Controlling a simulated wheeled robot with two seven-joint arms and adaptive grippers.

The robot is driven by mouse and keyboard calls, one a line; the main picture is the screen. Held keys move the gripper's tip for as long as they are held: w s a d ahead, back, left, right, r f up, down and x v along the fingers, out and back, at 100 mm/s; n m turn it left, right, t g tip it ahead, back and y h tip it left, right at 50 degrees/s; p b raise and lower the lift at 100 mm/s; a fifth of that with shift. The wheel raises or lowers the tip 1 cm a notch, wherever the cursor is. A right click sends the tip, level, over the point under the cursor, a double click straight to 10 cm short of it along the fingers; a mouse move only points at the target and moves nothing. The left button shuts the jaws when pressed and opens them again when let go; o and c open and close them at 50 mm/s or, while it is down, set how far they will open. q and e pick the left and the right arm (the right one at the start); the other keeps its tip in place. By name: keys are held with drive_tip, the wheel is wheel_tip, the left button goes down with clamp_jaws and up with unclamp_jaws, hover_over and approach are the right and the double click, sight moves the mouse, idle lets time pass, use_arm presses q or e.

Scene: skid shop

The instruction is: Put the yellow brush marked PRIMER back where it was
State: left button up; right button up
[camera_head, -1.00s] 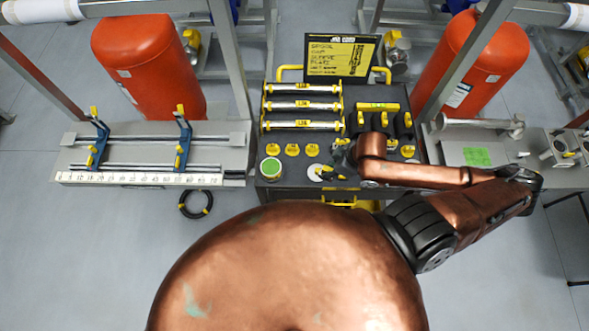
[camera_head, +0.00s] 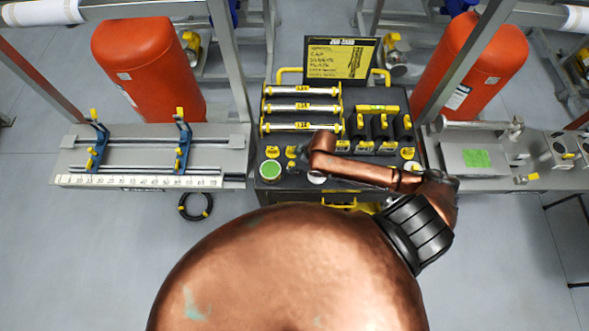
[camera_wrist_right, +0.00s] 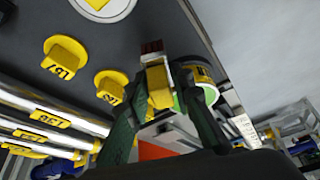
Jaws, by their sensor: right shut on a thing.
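My right gripper (camera_head: 300,159) is over the front left part of the dark cart top, largely hidden by my own arm in the head view. In the right wrist view its dark green fingers (camera_wrist_right: 160,98) are shut on a yellow brush (camera_wrist_right: 157,78) with dark red bristles. No marking on the brush is legible. A can with a green top (camera_head: 270,170) stands at the cart's front left corner; in the wrist view the can (camera_wrist_right: 205,75) is just behind the brush. A white disc (camera_head: 316,178) lies bare on the cart. My left gripper is not in view.
Yellow-capped pieces (camera_wrist_right: 63,58) stand on the cart beside the gripper. Silver bars with yellow labels (camera_head: 302,105) lie in a rack behind. A black sign (camera_head: 340,60) stands at the back. A ruler bench (camera_head: 150,160) is left, a grey bench (camera_head: 475,160) right.

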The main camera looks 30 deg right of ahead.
drive_tip(key=shift+s+f, duration=0.1)
drive_tip(key=shift+f, duration=1.25)
drive_tip(key=o, duration=1)
drive_tip(key=v, duration=1.2)
drive_tip(key=shift+r, duration=0.1)
drive_tip(key=shift+a, duration=0.1)
